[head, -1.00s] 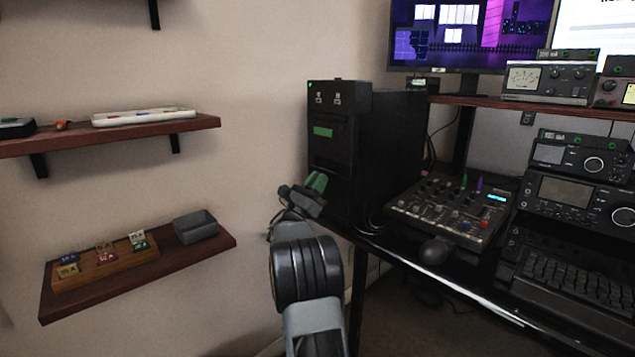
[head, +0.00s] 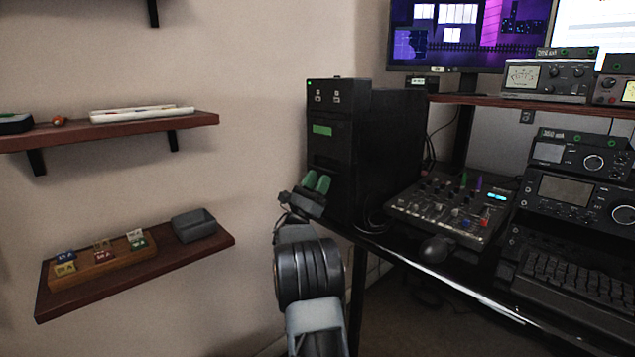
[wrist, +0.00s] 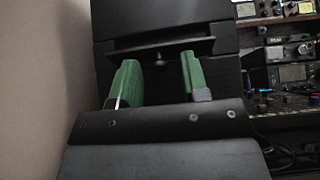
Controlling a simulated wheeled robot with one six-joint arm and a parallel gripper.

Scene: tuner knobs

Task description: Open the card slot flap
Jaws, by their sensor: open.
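A black tower (head: 335,125) stands at the left end of the desk, with a green label on its front. The flap looks shut, but the dark picture makes this hard to tell. My gripper (head: 317,182) has green fingers and is in front of the tower's lower front.
A mixer (head: 452,208) with many knobs sits right of the tower, and radio units (head: 570,190) stand further right. On the left wall, a low shelf (head: 140,278) holds a wooden card rack (head: 105,263) and a grey bin (head: 194,225).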

